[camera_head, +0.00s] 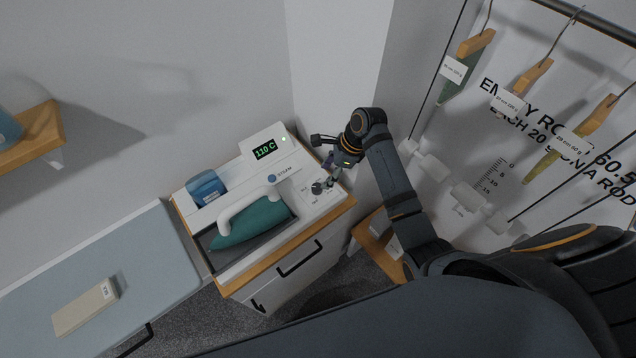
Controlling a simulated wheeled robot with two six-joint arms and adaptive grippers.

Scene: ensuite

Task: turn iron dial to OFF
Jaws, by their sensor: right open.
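The iron station (309,205) is a white unit on a small wood-topped cabinet, with a display (265,150) reading 110 C in green. A teal iron (252,224) with a white handle rests on its dark plate. A small dark dial (319,187) sits at the station's right end, with tiny lettering around it that is too small to read. My right gripper (329,184) reaches in from the right and points down at the dial, its fingertips close to it. It is open; whether it touches the dial cannot be told. My left gripper is not in view.
A blue tank (206,187) stands at the station's back left. A pale ironing board (150,250) with a beige labelled block (85,307) is at left. Wall and a white column stand close behind. A hanging rod (590,18) with labelled hangers is at right.

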